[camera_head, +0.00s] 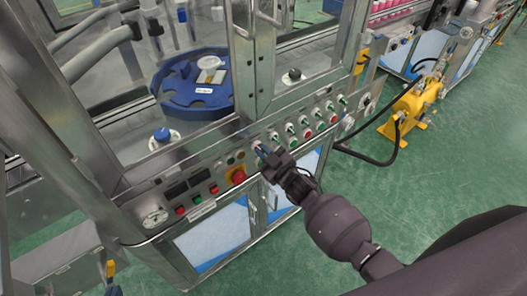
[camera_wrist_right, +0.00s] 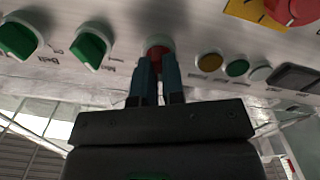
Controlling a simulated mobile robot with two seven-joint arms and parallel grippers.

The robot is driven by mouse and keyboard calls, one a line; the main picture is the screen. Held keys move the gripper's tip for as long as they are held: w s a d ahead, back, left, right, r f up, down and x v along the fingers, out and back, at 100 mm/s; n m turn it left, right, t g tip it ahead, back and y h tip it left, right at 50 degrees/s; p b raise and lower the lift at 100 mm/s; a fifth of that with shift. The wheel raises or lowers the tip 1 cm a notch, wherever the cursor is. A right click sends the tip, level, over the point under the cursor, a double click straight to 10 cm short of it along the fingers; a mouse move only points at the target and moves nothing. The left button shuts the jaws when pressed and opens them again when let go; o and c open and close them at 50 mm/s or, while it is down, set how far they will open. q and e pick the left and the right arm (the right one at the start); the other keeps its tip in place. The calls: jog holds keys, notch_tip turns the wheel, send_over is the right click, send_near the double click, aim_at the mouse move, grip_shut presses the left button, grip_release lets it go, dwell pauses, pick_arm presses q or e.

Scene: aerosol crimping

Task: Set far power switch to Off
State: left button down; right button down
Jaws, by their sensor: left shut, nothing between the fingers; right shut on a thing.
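A row of switch knobs, green (camera_head: 290,128) and red (camera_head: 307,133), runs along the machine's front panel in the head view. My right gripper (camera_head: 263,151) is at the left end of this row. In the right wrist view, its two blue-grey fingers (camera_wrist_right: 157,75) are shut on a red switch knob (camera_wrist_right: 157,52), one on each side. The fingers hide part of the knob, and its label cannot be read. Two green knobs (camera_wrist_right: 92,48) are left of it in that view. I cannot make out my left gripper in either view.
A red emergency stop (camera_head: 238,177) on a yellow plate is left of my right gripper. Small push buttons (camera_wrist_right: 237,68) are close beside the fingers in the wrist view. A blue rotary fixture (camera_head: 190,85) is behind the frame.

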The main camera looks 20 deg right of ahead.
jog(key=shift+n, duration=0.6)
jog(key=c, duration=1.2)
grip_release()
jog(key=shift+s, duration=0.15)
jog(key=v, duration=1)
jog(key=shift+s+d, duration=0.15)
jog(key=shift+s, duration=0.1)
